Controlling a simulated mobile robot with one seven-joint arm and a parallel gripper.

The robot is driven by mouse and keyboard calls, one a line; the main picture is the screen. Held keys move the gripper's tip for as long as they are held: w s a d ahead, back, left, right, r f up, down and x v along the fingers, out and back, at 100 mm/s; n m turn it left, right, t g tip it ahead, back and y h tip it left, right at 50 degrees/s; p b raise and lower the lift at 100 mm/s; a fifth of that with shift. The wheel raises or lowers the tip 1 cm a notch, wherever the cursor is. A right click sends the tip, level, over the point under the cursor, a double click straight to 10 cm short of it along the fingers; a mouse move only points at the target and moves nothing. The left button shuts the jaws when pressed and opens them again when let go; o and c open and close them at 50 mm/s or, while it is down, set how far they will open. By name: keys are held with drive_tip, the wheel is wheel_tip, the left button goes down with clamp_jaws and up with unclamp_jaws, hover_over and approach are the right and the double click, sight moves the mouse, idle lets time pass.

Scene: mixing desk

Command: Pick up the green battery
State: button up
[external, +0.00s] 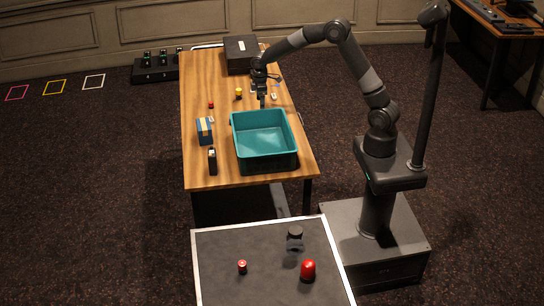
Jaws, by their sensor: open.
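I cannot make out a green battery for certain; the small things near my gripper are too small to tell apart or partly hidden by it. My gripper (262,101) points down over the wooden table (205,172), just behind the teal bin. It is open, and I see nothing held in it. A small yellow-topped item (238,93) stands to its left. A small pale item (274,92) lies to its right.
The teal bin (236,129) looks empty. A blue and tan box (204,130), a dark upright item (212,160) and a small red item (211,105) stand left of it. A black case (240,52) sits at the far end. A grey-topped table (215,250) is in front.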

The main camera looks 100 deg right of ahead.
wheel_tip(320, 180, down, 4)
drive_tip(key=shift+s+f, duration=0.1)
drive_tip(key=f, duration=0.5)
drive_tip(key=shift+s+d+f, duration=0.1)
drive_tip(key=shift+s+d, duration=0.1)
drive_tip(key=c, duration=1)
